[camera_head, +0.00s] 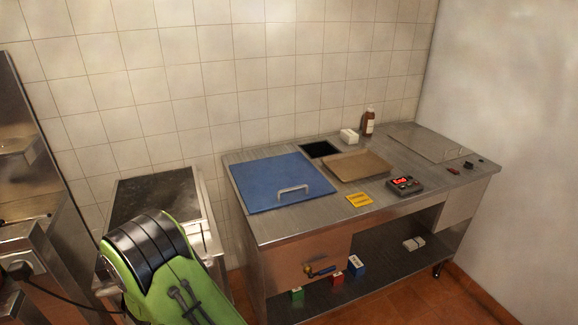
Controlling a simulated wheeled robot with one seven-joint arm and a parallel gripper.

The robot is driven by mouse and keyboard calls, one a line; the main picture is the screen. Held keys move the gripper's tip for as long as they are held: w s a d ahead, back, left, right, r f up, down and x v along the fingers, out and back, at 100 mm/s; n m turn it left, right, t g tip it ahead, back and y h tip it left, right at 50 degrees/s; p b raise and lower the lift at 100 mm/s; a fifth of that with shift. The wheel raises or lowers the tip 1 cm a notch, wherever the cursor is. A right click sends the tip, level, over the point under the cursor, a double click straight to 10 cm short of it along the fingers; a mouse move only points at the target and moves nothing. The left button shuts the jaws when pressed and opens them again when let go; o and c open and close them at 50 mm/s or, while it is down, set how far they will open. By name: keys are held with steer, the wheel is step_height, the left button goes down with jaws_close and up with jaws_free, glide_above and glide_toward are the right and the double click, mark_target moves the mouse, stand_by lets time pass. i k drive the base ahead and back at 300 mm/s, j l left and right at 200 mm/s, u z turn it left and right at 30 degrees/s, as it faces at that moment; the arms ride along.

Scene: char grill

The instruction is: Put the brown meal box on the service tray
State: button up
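A flat tan-brown tray (357,166) lies on the steel counter, near the middle and toward the back. It looks like the service tray, and nothing is seen on it. I cannot make out a brown meal box in this view. My green and black arm fills the lower left, but my gripper is outside the picture.
The steel counter (325,219) holds a blue handled board (265,183), a dark square opening, a white box (349,136), a brown bottle (368,122), a yellow item (359,199) and a red-display device (404,185). Small coloured boxes sit on the lower shelf (390,262).

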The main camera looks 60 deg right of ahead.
mark_target(356, 166)
steer(key=k+l, duration=0.15)
steer(key=l, duration=0.25)
steer(key=k+l, duration=0.2)
steer(key=l, duration=0.25)
steer(key=k+l+z, duration=0.1)
steer(key=l, duration=0.3)
steer(key=k+l, duration=0.2)
steer(key=l, duration=0.25)
steer(key=k+l, duration=0.2)
steer(key=l, duration=0.25)
steer(key=k+l+z, duration=0.1)
steer(key=l, duration=0.3)
steer(key=k+l, duration=0.2)
steer(key=l, duration=0.25)
steer(key=k+l, duration=0.1)
steer(key=l, duration=0.35)
steer(key=k+z, duration=0.05)
